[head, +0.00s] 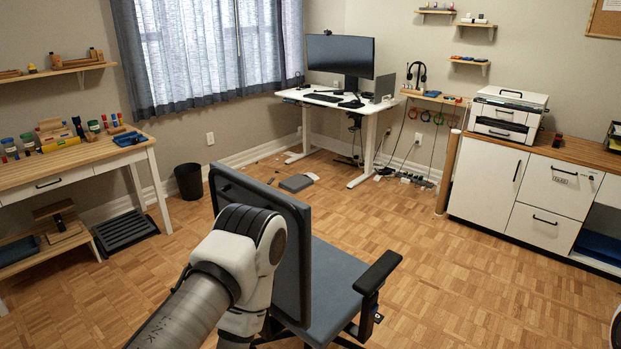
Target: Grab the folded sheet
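I cannot make out a folded sheet for certain. A small white item (312,176) lies on the floor by the standing desk, beside a flat dark grey item (297,183); it is too small to tell whether it is a sheet. My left arm reaches in from the bottom left, in front of the office chair, and its gripper is not visible. Only a sliver of what may be my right arm shows at the right edge, with no gripper in view.
An office chair (335,285) stands close in front. The standing desk (325,98) is at the back, with cables on the floor beside it. A workbench (70,157) is left, a black bin (189,181) near it. White cabinets (485,180) line the right.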

